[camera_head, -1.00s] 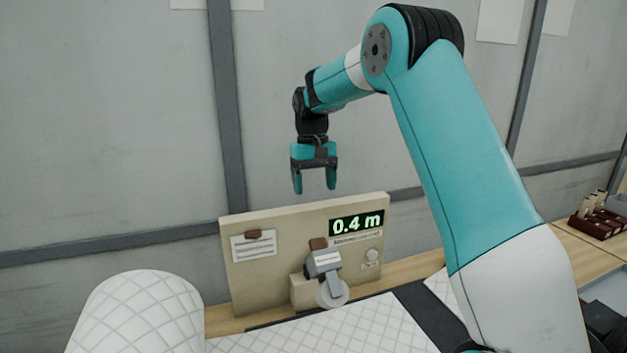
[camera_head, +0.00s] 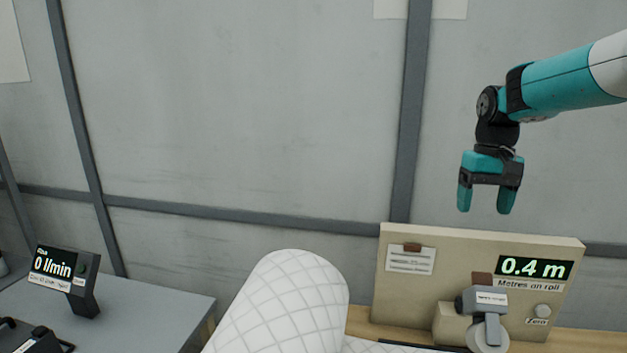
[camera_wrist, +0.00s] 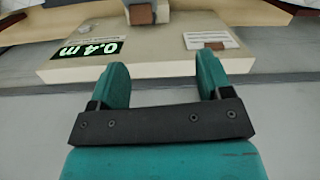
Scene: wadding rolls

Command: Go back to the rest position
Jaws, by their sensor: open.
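My gripper (camera_head: 485,200) hangs in the air at the right of the head view, fingers pointing down, open and empty. It is above and in front of the beige metre board (camera_head: 410,310), apart from it. In the wrist view my gripper (camera_wrist: 165,80) shows two teal fingers spread with nothing between them. The board (camera_wrist: 160,68) lies beyond the fingertips there. Its display (camera_head: 536,267) reads 0.4 m. My forearm runs off the right edge of the head view.
A white quilted wadding roll (camera_head: 285,305) stands at the bottom middle. A grey measuring wheel unit (camera_head: 484,300) sits at the board's front. A meter reading 0 l/min (camera_head: 65,275) stands on a grey table (camera_head: 150,310) at the left. The air before the grey wall is clear.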

